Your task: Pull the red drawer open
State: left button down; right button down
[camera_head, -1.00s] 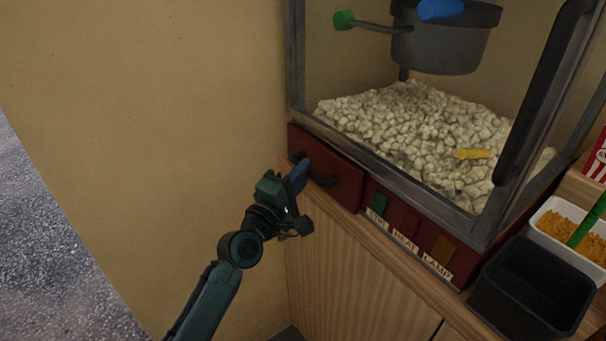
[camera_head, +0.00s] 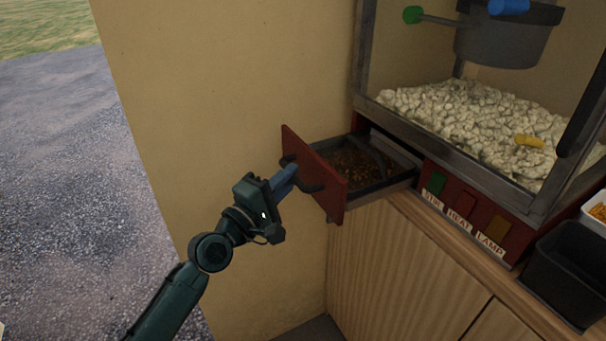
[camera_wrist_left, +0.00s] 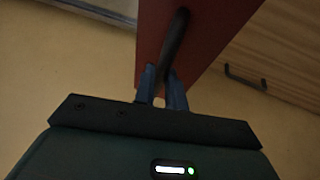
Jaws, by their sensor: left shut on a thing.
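The red drawer (camera_head: 318,175) stands pulled out of the base of the popcorn machine. Its tray shows behind the front, with small brown bits (camera_head: 357,163) inside. A dark bar handle (camera_head: 313,187) is on the red front. My left gripper (camera_head: 292,174) is shut on this handle, with its blue fingers against it. In the left wrist view the fingers (camera_wrist_left: 161,92) sit on either side of the dark handle (camera_wrist_left: 175,42), in front of the red drawer front (camera_wrist_left: 205,40). My right gripper is not in view.
The popcorn machine (camera_head: 470,177) stands on a wooden counter (camera_head: 400,262), with popcorn behind its glass. Several labelled switches (camera_head: 468,211) are right of the drawer. A black bin (camera_head: 568,270) is at the lower right. A tan wall (camera_head: 220,90) is behind the drawer and arm.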

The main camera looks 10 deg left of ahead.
pick_arm(q)
jog(key=shift+s+a, duration=0.9)
jog(key=shift+a, duration=0.3)
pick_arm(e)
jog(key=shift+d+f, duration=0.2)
pick_arm(q)
jog(key=c, duration=1.5)
grip_release()
jog(key=shift+o, duration=0.2)
